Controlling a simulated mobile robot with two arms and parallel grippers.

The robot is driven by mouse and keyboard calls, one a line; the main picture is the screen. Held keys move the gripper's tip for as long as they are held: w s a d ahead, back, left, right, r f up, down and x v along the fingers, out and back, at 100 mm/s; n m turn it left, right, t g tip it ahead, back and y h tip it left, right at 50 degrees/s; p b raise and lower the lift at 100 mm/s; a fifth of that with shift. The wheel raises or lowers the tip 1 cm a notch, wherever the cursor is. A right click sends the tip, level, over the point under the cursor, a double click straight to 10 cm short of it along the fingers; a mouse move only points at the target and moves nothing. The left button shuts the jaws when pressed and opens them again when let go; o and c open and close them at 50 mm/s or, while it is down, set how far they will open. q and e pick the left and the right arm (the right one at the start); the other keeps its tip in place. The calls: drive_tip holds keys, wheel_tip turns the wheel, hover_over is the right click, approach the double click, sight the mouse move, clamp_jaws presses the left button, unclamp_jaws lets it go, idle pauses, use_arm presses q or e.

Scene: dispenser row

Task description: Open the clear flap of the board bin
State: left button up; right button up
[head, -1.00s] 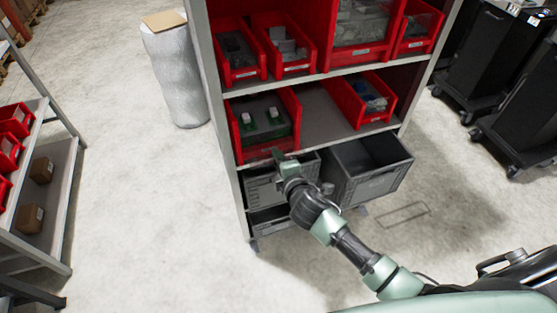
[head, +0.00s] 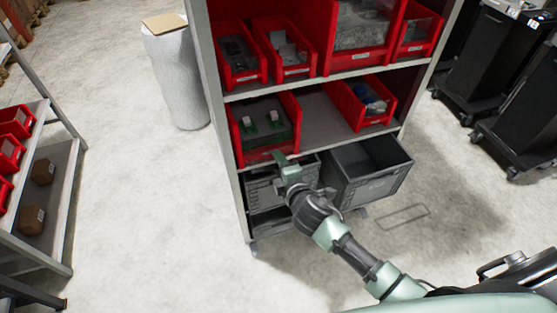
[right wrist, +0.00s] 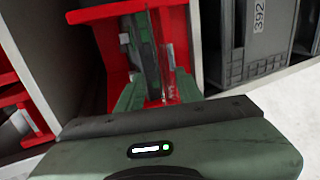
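The board bin (head: 294,136) is a red bin at the left of the middle shelf, with green boards (head: 265,123) bearing white parts inside. In the right wrist view the bin (right wrist: 113,50) lies straight ahead of my right gripper (right wrist: 157,88). A thin see-through strip, apparently the clear flap (right wrist: 168,55), shows beyond the fingers. My right gripper also shows in the head view (head: 280,158), at the lower front of the bin. Its fingers are apart; I cannot tell if they touch the flap. My left gripper is not in view.
Grey crates (head: 370,185) stand below the shelf, close under my right arm. Other red bins (head: 362,100) sit on the shelves. A wrapped roll (head: 180,80) stands at left, and black carts (head: 520,120) at right. The floor in front is mostly clear.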

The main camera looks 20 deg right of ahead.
drive_tip(key=p+v, duration=0.3)
drive_tip(key=v, duration=0.4)
drive_tip(key=shift+s+r, duration=0.15)
drive_tip(key=shift+s, duration=0.15)
idle(0.4)
drive_tip(key=shift+s, duration=0.1)
drive_tip(key=v, duration=0.7)
drive_tip(key=shift+s+r+b, duration=0.15)
drive_tip(key=shift+s+b, duration=0.15)
drive_tip(key=shift+b, duration=0.05)
drive_tip(key=shift+d, duration=0.1)
